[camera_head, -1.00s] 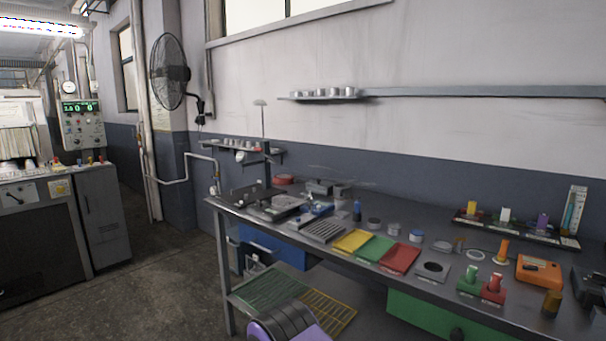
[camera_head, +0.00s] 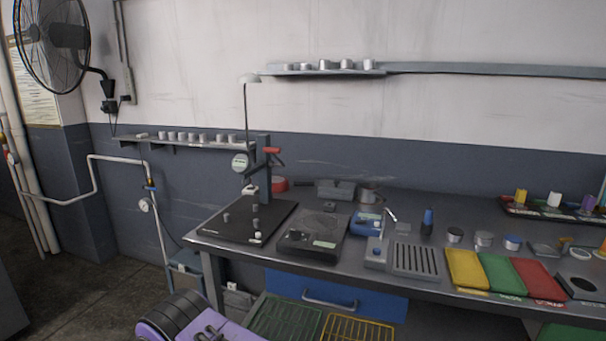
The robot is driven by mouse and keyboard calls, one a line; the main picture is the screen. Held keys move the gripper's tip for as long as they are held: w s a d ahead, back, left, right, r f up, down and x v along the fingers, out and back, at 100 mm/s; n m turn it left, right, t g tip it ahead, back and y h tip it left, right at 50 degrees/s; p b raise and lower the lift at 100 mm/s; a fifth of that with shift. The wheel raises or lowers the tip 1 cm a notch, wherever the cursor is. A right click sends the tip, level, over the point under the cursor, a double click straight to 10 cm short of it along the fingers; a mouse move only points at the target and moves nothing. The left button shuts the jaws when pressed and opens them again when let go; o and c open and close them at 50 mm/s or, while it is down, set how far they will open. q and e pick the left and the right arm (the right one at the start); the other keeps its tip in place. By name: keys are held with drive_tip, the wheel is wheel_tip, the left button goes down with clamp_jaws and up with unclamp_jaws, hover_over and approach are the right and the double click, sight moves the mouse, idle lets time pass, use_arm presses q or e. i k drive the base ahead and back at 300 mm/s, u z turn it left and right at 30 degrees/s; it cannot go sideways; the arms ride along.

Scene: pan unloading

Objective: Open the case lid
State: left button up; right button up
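No case with a clearly recognisable lid stands out. A dark flat box (camera_head: 314,236) with a round mark on top and a pale label at its front lies near the left part of the bench; I cannot tell whether it is the case. A small grey box (camera_head: 335,189) stands behind it near the wall, and its top looks closed.
The metal bench (camera_head: 470,219) is crowded. A black stand base (camera_head: 230,232) is at left. A blue device (camera_head: 367,222), a slotted tray (camera_head: 415,260) and yellow (camera_head: 466,268), green (camera_head: 503,273) and red (camera_head: 540,279) panels sit rightward. A blue drawer (camera_head: 335,295) is below.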

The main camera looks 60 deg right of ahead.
sight(336, 187)
drive_tip(key=i, duration=0.55)
drive_tip(key=z, duration=3)
